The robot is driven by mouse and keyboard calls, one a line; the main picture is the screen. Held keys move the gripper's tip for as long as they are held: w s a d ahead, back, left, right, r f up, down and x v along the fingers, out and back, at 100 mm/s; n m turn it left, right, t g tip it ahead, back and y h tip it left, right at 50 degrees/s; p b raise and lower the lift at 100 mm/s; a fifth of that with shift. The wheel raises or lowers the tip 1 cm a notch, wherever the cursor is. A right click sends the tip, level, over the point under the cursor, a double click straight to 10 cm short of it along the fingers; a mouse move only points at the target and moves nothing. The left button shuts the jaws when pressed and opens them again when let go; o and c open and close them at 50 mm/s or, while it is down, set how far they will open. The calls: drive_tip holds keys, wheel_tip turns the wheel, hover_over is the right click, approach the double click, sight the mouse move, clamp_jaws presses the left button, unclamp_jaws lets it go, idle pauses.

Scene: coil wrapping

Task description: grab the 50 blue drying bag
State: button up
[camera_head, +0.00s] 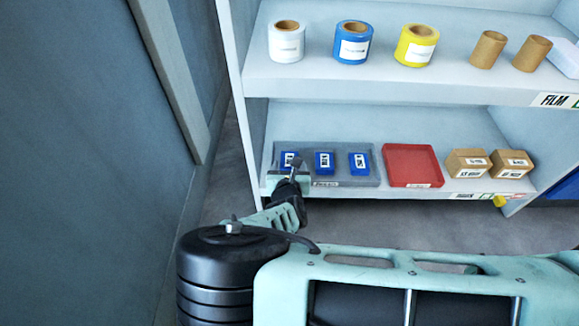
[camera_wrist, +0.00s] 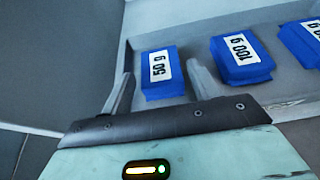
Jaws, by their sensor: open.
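The blue drying bag marked "50 g" (camera_wrist: 162,72) lies in a grey tray (camera_wrist: 292,97) on the lower shelf. In the wrist view my gripper (camera_wrist: 158,75) is open, with one finger on the left and one on the right of the 50 g bag in the picture. I cannot tell whether the fingers touch it. A blue bag marked "100 g" (camera_wrist: 241,58) lies to its right. In the head view the 50 g bag (camera_head: 290,160) is the leftmost in the grey tray (camera_head: 343,178), partly hidden by my gripper.
A third blue bag (camera_head: 359,163) lies at the tray's right. A red tray (camera_head: 411,165) and two cardboard boxes (camera_head: 467,163) stand further right. The upper shelf holds film rolls (camera_head: 353,42) and brown tubes (camera_head: 488,50). The shelf's left side panel (camera_head: 236,75) is close to my gripper.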

sight(289, 162)
drive_tip(key=shift+b+x, duration=0.45)
drive_tip(key=shift+x, duration=0.6)
drive_tip(key=shift+w, duration=0.1)
drive_tip(key=c, duration=0.8)
drive_tip(key=shift+o, duration=0.2)
